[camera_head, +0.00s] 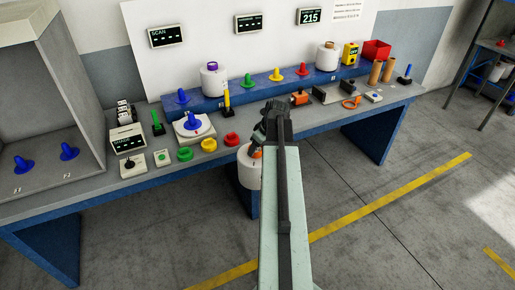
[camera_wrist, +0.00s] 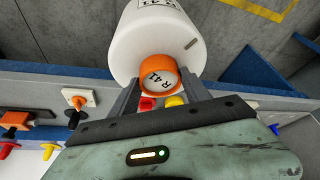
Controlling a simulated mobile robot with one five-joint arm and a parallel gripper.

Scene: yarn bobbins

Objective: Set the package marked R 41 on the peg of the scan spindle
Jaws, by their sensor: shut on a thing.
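My gripper (camera_head: 257,148) is shut on the white package marked R 41 (camera_head: 247,172), around its orange top. A round white unit with a blue cone peg (camera_head: 192,120), seemingly the scan spindle, stands on the bench, left of and behind my gripper. Its peg is bare. The underside of the package is hidden.
A yellow upright marker-like piece (camera_head: 227,97) stands behind. The blue shelf (camera_head: 262,82) carries colored pegs, and two white packages (camera_head: 213,80). A label printer-like box (camera_head: 127,138) stands left of the spindle.

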